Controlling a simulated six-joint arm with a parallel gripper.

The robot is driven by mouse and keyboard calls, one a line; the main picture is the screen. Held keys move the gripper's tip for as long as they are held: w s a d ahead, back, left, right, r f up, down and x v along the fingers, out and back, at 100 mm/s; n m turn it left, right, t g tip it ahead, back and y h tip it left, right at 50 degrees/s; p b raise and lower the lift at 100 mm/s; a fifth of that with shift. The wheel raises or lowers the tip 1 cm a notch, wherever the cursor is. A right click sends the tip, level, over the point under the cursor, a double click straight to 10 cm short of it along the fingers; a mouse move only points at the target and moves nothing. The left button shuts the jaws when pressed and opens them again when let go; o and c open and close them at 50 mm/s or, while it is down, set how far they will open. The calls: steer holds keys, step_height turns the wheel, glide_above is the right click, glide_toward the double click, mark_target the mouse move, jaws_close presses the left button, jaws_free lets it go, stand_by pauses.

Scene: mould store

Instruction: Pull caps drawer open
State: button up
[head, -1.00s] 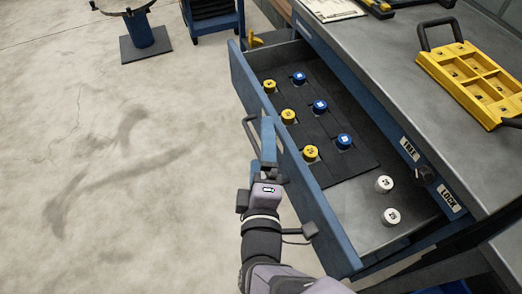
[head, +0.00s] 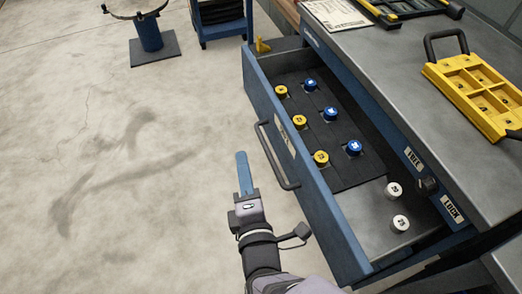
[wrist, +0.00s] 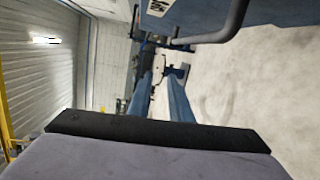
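The caps drawer (head: 345,229), blue with a dark grey inside, stands pulled well out from the bench. Its grey bar handle (head: 277,155) is on the front face and also shows at the top of the wrist view (wrist: 232,22). My gripper (head: 241,157) is left of the handle, apart from it and empty. In the wrist view my gripper's two blue fingers (wrist: 159,77) have a clear gap between them. In the drawer are yellow caps (head: 300,121), blue caps (head: 354,147) and two white caps (head: 400,223).
The grey bench top (head: 385,82) is above the drawer, with a yellow tray (head: 472,78) on it. A lock knob (head: 428,185) sits between labels on the bench front. A blue stand (head: 150,35) is at the back left. The floor (head: 110,180) left of my gripper is clear.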

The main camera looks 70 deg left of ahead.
steer(key=w+f+n+t+y+b, duration=0.2)
steer(key=f+b, duration=0.3)
steer(key=b, duration=0.4)
steer(key=shift+w+d+f+n+t+y, duration=0.2)
steer(key=shift+w+d+n+t+y, duration=0.15)
steer(key=shift+w+n+t, duration=0.45)
steer(key=b+x, duration=0.1)
steer(key=x, duration=0.6)
steer(key=shift+w, duration=0.15)
steer(key=shift+a, duration=0.15)
jaws_close()
stand_by(0.3)
